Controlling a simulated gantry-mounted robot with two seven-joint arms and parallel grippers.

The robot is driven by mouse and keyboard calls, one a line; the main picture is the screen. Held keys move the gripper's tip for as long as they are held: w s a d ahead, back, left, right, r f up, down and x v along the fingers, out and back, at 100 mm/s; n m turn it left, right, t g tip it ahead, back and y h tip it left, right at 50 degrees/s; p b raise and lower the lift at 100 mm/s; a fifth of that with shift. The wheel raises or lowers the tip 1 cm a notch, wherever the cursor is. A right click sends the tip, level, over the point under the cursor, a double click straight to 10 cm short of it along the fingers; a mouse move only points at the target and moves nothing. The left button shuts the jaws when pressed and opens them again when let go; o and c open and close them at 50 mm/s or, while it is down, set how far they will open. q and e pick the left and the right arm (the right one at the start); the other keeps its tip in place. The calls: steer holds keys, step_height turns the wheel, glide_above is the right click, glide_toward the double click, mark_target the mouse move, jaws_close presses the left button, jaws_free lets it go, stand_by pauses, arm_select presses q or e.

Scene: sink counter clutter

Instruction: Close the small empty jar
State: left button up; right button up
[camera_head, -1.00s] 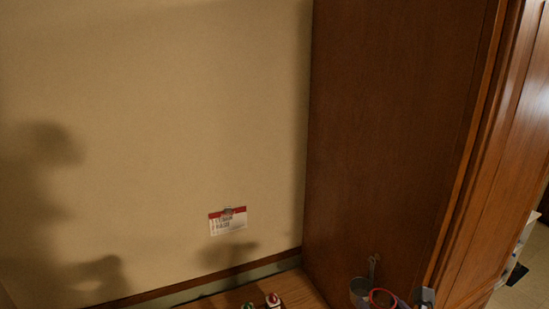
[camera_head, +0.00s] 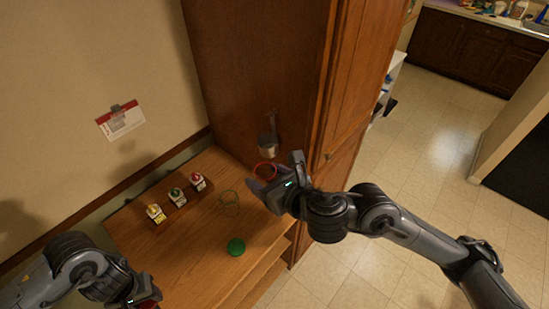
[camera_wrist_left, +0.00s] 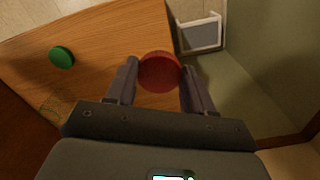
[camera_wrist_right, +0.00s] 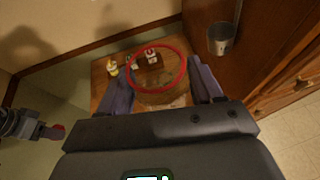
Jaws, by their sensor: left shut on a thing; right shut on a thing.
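My right gripper (camera_head: 273,174) is shut on a clear empty jar with a red rim (camera_head: 265,170), held in the air beside the wooden cabinet. In the right wrist view the jar (camera_wrist_right: 162,99) is between the fingers, its open red-rimmed mouth uncovered. My left gripper (camera_head: 149,291) is at the lower left of the head view, shut on a round red lid (camera_wrist_left: 159,73), well apart from the jar. A green lid (camera_head: 236,247) lies on the wooden counter. A clear jar with a green rim (camera_head: 229,203) stands behind it.
Several small containers with coloured tops stand on a wooden rack (camera_head: 170,208) at the back of the counter (camera_head: 190,250). A metal cup (camera_head: 267,145) hangs on the cabinet side (camera_head: 260,70). A red-and-white card (camera_head: 121,122) is on the wall. The counter front is mostly clear.

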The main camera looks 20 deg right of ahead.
steer(key=s+a+f+n+g+y, duration=0.2)
steer(key=s+a+f+n+y, duration=0.3)
steer(key=a+f, duration=0.5)
steer(key=shift+s+a+f+g+y, duration=0.15)
steer(key=shift+s+a+g+y, duration=0.15)
steer(key=shift+s+y, duration=0.15)
arm_select(q)
steer(key=w+d+r+m, duration=0.1)
steer(key=d+r+m, duration=0.5)
steer(key=d+r, duration=1.8)
steer(key=shift+d+m, duration=0.3)
steer(key=shift+d, duration=0.65)
steer(key=shift+f, duration=0.15)
steer(key=shift+f, duration=1.9)
steer(key=shift+f, duration=0.1)
steer(key=shift+f, duration=0.8)
